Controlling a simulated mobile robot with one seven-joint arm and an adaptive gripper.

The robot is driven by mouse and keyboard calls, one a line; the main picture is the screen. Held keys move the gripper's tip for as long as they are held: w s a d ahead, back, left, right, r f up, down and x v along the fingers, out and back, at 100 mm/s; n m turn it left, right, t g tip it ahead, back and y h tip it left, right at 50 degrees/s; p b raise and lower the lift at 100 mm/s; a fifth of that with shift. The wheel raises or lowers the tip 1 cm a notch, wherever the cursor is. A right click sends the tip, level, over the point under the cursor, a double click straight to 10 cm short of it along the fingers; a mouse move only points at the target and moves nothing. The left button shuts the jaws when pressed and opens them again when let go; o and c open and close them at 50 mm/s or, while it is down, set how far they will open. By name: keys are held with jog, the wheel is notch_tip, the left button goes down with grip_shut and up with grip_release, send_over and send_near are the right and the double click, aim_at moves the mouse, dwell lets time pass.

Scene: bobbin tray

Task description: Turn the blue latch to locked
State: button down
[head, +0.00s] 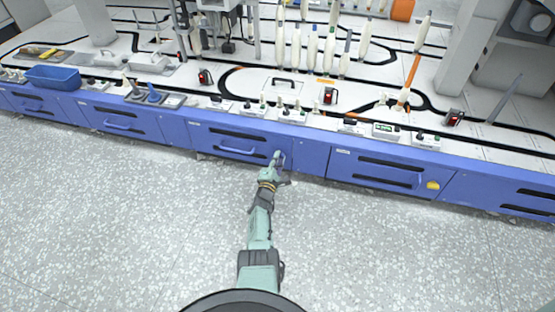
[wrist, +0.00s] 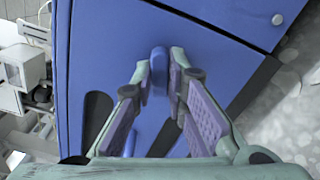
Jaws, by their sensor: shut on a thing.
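The blue latch (wrist: 158,68) is a small rounded tab on the blue cabinet front (wrist: 215,50) in the wrist view. My gripper (wrist: 160,75) is shut on the latch, with one finger on each side of it. In the head view my gripper (head: 279,158) reaches the right end of a blue drawer front (head: 225,138). There the latch is mostly hidden by my gripper, and I cannot read whether it is locked.
A drawer handle (head: 237,151) lies left of my gripper. Above it the white worktop (head: 250,85) carries small switches, bobbins and a blue bin (head: 52,78). The speckled floor (head: 120,220) in front is clear.

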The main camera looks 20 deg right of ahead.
jog(key=shift+m+b, duration=0.4)
jog(key=shift+m, duration=1.6)
jog(key=c, duration=1.6)
grip_release()
